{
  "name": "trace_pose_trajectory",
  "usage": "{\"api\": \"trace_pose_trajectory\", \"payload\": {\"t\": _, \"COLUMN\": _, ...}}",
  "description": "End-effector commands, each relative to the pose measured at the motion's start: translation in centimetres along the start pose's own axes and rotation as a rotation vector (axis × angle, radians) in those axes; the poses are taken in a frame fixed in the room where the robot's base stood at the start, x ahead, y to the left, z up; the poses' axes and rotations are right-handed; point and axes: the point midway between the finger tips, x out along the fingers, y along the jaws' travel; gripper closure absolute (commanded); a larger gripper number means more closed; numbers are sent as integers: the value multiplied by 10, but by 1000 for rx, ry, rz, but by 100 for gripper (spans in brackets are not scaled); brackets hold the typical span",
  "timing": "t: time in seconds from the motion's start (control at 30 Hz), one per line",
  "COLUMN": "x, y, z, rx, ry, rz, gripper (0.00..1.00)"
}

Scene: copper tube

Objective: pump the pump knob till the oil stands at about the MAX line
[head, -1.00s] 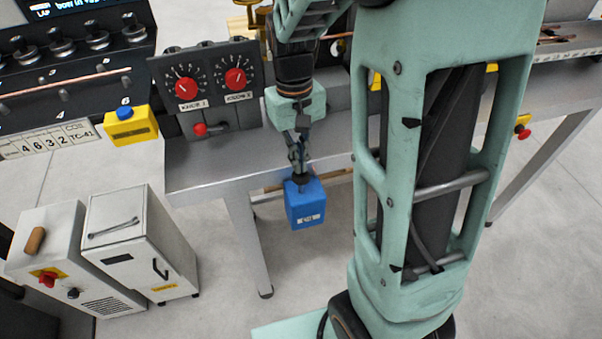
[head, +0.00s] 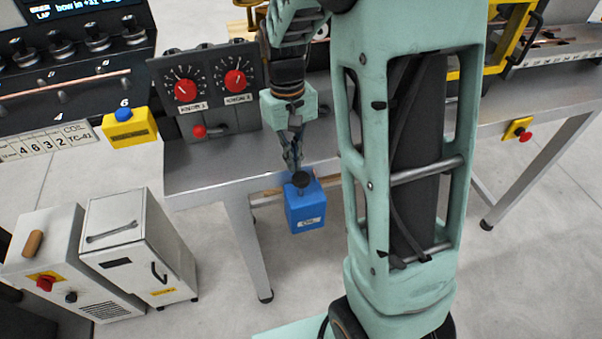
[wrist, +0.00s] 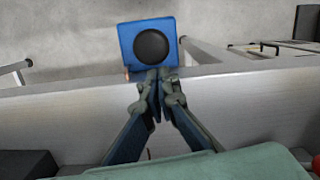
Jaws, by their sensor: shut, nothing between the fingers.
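The blue oil box (head: 304,212) hangs at the front edge of the workbench, with a pale label on its front. The black round pump knob (head: 301,179) sits on its top. In the wrist view the knob (wrist: 151,46) shows from above on the blue top (wrist: 126,36). My gripper (head: 292,166) is shut and empty, just above and behind the knob on the bench side. In the wrist view its fingertips (wrist: 158,74) are close to the knob's near edge; I cannot tell whether they touch. No oil level or MAX line can be made out.
The grey workbench (head: 220,172) carries a panel with two red dials (head: 210,85) and a red-knobbed lever (head: 199,131). White cabinets (head: 138,250) stand on the floor at left. A red button (head: 525,135) is at the bench's right. Floor in front is clear.

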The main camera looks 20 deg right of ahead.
Motion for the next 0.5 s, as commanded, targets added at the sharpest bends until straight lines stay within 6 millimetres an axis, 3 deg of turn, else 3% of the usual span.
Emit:
{"api": "trace_pose_trajectory", "payload": {"t": 0.27, "x": -14, "y": 0, "z": -1, "rx": 0, "ry": 4, "rz": 0, "gripper": 100}}
{"api": "trace_pose_trajectory", "payload": {"t": 0.5, "x": -64, "y": 0, "z": -1, "rx": 1, "ry": 7, "rz": 0, "gripper": 100}}
